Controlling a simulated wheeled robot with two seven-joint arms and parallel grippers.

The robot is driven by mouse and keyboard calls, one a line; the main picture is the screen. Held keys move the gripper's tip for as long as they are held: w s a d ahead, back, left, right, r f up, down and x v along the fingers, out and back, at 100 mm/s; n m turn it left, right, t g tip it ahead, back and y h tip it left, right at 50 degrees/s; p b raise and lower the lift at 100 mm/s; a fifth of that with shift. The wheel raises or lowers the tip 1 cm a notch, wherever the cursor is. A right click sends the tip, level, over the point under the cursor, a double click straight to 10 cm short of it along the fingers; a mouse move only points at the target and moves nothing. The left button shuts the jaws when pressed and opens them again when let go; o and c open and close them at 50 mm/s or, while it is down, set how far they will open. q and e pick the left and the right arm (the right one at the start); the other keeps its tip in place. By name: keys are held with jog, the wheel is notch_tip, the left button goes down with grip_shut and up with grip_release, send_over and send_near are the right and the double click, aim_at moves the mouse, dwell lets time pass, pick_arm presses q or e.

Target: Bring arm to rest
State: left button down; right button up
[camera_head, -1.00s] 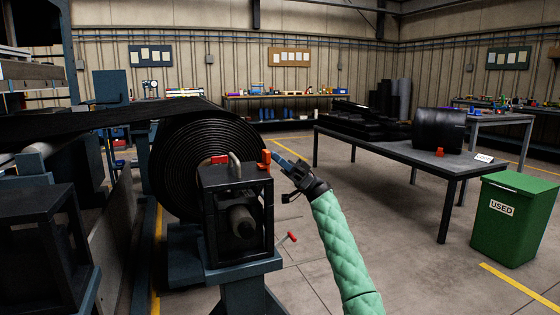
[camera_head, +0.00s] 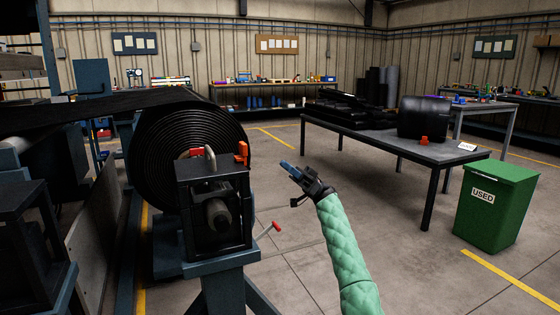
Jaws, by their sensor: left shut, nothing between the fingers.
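In front of the roll is a black bearing block (camera_head: 212,170) with a red piece (camera_head: 197,153) and an upright orange piece (camera_head: 243,152) on top. A clear gap shows between my fingertips and the orange piece.
A lever with a red grip (camera_head: 276,226) sticks out right of the roll stand. A dark table (camera_head: 455,153) with black rolls and an orange item stands to the right. A green bin marked USED (camera_head: 497,207) stands at the right. Floor between is open.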

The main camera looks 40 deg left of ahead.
pick_arm(q)
jog(key=shift+w+d+f, duration=0.15)
jog(key=shift+w+f, duration=0.15)
dwell(0.4)
